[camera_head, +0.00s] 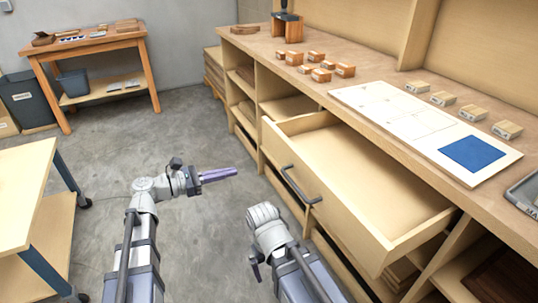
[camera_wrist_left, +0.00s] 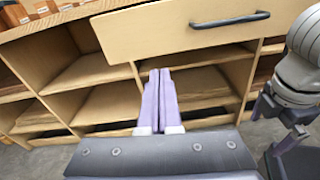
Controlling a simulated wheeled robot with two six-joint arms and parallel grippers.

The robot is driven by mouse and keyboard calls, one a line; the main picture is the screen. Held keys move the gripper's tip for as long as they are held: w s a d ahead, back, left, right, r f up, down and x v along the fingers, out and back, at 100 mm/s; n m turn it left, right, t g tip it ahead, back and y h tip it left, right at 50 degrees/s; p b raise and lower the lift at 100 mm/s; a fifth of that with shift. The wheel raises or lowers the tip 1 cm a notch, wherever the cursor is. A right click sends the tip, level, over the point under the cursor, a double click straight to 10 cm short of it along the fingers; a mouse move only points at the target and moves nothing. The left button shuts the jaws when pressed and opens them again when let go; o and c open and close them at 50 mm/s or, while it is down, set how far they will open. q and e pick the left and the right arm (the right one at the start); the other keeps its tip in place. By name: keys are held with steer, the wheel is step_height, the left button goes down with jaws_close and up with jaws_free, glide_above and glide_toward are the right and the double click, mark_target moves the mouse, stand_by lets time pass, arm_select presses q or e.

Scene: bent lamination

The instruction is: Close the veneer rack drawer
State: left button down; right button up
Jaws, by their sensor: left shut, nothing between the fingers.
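The veneer rack drawer (camera_head: 318,205) is a pale wooden drawer pulled well out from under the workbench, and its inside looks empty. Its dark bar handle (camera_head: 300,185) is on the front panel. In the left wrist view the drawer front (camera_wrist_left: 170,32) and handle (camera_wrist_left: 230,19) are above my gripper. My left gripper (camera_head: 236,172) has purple fingers, is shut and empty, and is left of the drawer front, apart from it. In the left wrist view its fingers (camera_wrist_left: 159,78) point toward the shelves.
The workbench (camera_head: 262,44) carries several small wooden blocks (camera_head: 318,74) and a white board (camera_head: 370,105) with a blue square (camera_head: 466,154). Open shelves (camera_head: 243,90) lie beneath. A pale table (camera_head: 22,190) stands at the left. Grey floor between is clear.

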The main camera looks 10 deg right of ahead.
mark_target(279, 151)
arm_select(q)
steer(key=shift+n+t+h, duration=0.3)
steer(key=shift+n+h, duration=0.2)
steer(key=shift+n, duration=0.1)
steer(key=x, duration=0.4)
steer(key=r+x, duration=0.1)
steer(key=x, duration=0.8)
steer(key=shift+w+d+r, duration=0.25)
steer(key=shift+w+r, duration=0.05)
steer(key=shift+w, duration=0.15)
